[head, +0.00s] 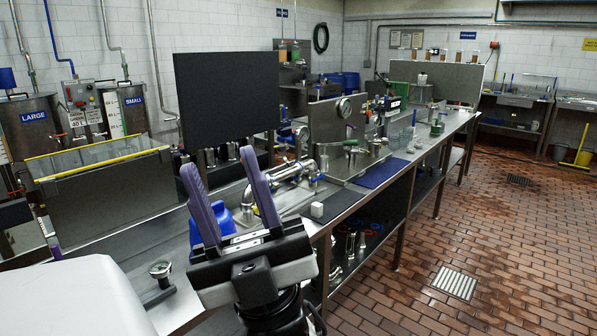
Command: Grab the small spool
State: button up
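My gripper (219,163) is in the lower left middle of the head view, with its two purple fingers pointing up and spread apart. Nothing shows between the fingertips, and it stands in front of the steel bench. Several short shiny metal pipe pieces (350,243) stand on the shelf under the bench, to the right of my gripper and apart from it. The small spool may be among them, but I cannot tell which piece it is. My gripper hides part of the bench top and shelf.
The bench (341,203) runs away to the right.

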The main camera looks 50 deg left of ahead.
aim_at(281, 175)
jog(key=i+u, duration=0.1)
jog(key=i, duration=1.1)
jog(key=i+j+z, duration=0.1)
jog(key=i+z, duration=0.15)
jog(key=i, duration=0.95)
jog(key=i+u, duration=0.1)
jog(key=u, duration=0.65)
jog(key=i+l+u, duration=0.1)
jog(key=u, duration=2.85)
jog(key=i+u, duration=0.15)
jog(key=i, duration=0.35)
